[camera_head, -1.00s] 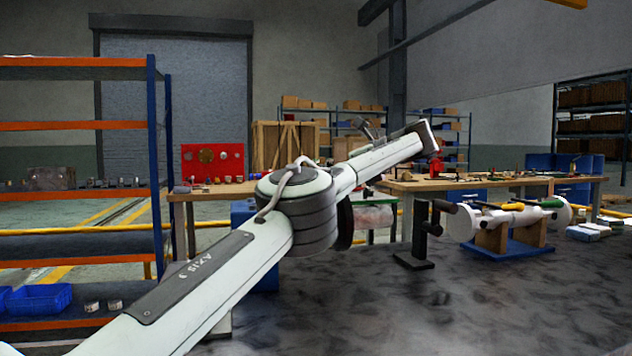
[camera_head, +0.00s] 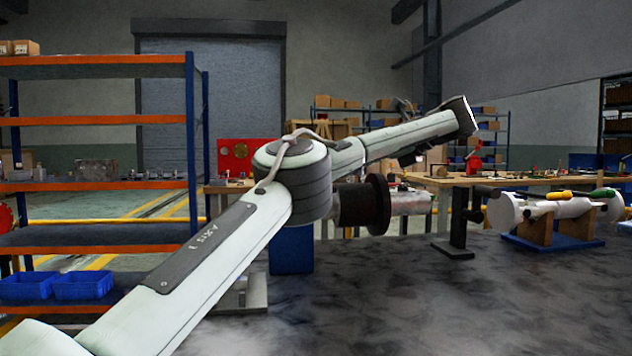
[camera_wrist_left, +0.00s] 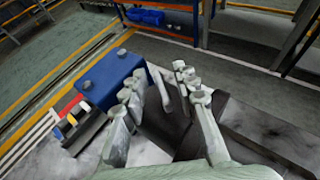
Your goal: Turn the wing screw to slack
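I cannot make out the wing screw in either view. My left arm crosses the head view; its gripper cannot be made out there. In the left wrist view my left gripper (camera_wrist_left: 162,88) has its fingers spread apart, with nothing seen clamped between them. It is above a dark block (camera_wrist_left: 168,132) on the grey bench. A blue box with a round cap (camera_wrist_left: 110,76) stands just left of the fingers; a blue box also shows below my arm in the head view (camera_head: 292,250). A dark round flange with a metal cylinder (camera_head: 376,205) shows behind my arm. My right gripper is out of view.
A grey mottled bench top (camera_head: 440,305) is clear at front right. A white cylinder on wooden cradles (camera_head: 545,210) and a black stand (camera_head: 458,225) are on the right. A blue and orange shelf (camera_head: 100,185) stands left. Red, yellow and blue pieces (camera_wrist_left: 70,120) lie beside the blue box.

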